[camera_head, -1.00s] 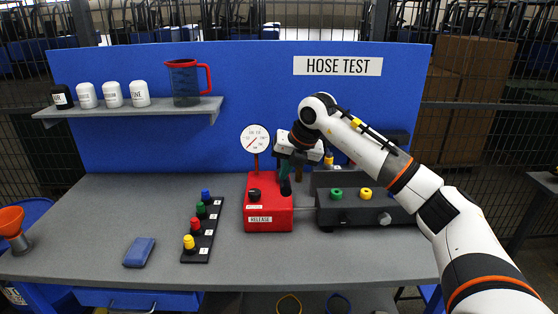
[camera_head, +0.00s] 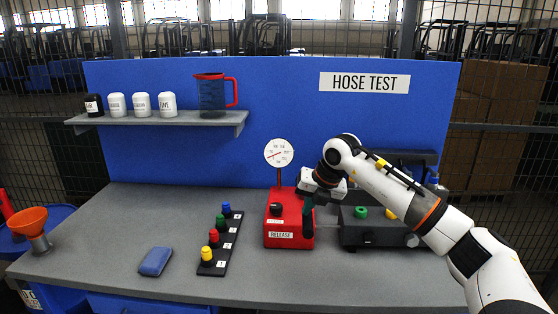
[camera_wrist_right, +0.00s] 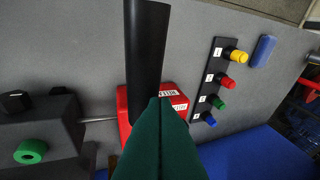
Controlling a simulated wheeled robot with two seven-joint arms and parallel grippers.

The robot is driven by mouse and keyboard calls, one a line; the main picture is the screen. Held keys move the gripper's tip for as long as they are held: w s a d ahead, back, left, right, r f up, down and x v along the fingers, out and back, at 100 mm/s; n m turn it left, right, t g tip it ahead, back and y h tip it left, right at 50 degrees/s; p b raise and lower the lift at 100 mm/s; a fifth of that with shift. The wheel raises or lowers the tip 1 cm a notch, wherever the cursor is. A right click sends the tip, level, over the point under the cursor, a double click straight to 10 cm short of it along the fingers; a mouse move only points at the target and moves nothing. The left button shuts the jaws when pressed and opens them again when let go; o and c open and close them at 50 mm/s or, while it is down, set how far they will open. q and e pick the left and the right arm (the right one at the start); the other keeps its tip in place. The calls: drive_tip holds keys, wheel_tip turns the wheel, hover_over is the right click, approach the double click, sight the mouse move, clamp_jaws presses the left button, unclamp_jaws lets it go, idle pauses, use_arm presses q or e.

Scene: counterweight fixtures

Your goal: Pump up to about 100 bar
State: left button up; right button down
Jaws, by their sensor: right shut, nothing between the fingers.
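The red hand pump (camera_head: 276,225) with its RELEASE label sits mid-bench. A white round pressure gauge (camera_head: 278,153) with a red needle stands on a red stem behind it; its reading is too small to tell. The black pump lever (camera_head: 308,225) is at the pump's right side, and fills the upper middle of the right wrist view (camera_wrist_right: 147,45). My right gripper (camera_head: 308,203) has dark green fingers, shut and empty, at the lever; they also show in the right wrist view (camera_wrist_right: 167,102). Whether they touch it I cannot tell. A black knob (camera_head: 276,209) is on the pump.
A dark test block (camera_head: 352,236) with green (camera_head: 360,211) and yellow fittings stands right of the pump. A strip (camera_head: 217,258) of coloured caps, a blue pad (camera_head: 155,261) and an orange funnel (camera_head: 30,221) lie left. The bench front below the pump is clear.

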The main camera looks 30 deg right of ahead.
sight(310, 217)
wheel_tip(310, 217, down, 6)
drive_tip(key=b, duration=0.3)
drive_tip(key=shift+r, duration=0.2)
drive_tip(key=shift+d+r+p, duration=0.1)
drive_tip(key=shift+r+p, duration=0.45)
drive_tip(key=shift+p, duration=0.05)
wheel_tip(310, 217, up, 11)
drive_tip(key=p, duration=0.8)
drive_tip(key=shift+r+p, duration=0.2)
drive_tip(key=shift+p, duration=0.1)
